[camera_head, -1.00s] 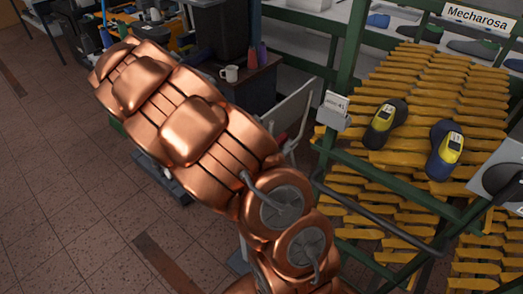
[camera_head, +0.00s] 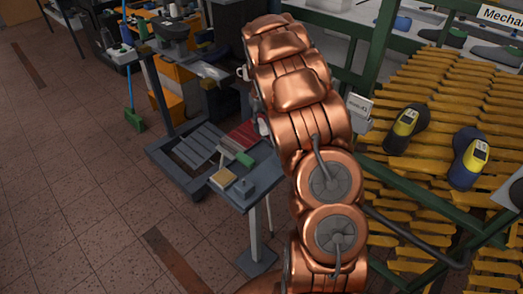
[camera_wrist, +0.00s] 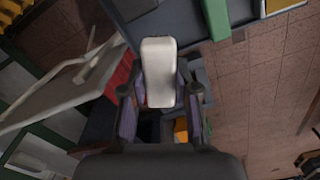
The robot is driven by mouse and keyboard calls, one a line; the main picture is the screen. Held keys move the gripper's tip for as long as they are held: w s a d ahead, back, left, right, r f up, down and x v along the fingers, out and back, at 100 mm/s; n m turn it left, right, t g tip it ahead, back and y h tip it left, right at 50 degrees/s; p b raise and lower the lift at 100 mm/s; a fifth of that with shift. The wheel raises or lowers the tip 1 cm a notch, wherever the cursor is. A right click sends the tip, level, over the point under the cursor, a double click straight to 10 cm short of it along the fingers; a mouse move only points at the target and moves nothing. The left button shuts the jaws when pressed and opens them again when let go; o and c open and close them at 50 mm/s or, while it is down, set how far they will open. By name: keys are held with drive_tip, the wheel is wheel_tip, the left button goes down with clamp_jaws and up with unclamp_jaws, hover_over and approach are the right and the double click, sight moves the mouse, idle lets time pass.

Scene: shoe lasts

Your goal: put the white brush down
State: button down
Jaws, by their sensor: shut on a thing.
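The white brush (camera_wrist: 158,72) shows in the wrist view as a pale, rounded block. It is held between the two dark fingers of my gripper (camera_wrist: 160,92), which are shut on it. Beyond it is part of a small blue-grey table (camera_wrist: 185,22). I cannot tell how high the brush is above this surface. In the head view my copper arm hides the gripper and most or all of the brush.
On the small table (camera_head: 262,178) lie a green block (camera_head: 237,152), a yellow block (camera_head: 223,178) and a grey-blue block (camera_head: 242,188). A red item (camera_head: 246,132) lies behind them. A green-framed rack (camera_head: 385,30) with yellow slats stands right of my arm.

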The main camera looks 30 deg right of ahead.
drive_tip(key=p, duration=0.3)
hover_over(262, 153)
wheel_tip(262, 153, down, 7)
drive_tip(key=shift+r, duration=0.1)
drive_tip(key=shift+w+f, duration=0.1)
drive_tip(key=shift+f, duration=1.25)
drive_tip(key=shift+f, duration=0.15)
drive_tip(key=c, duration=0.9)
unclamp_jaws()
drive_tip(key=shift+o, duration=0.2)
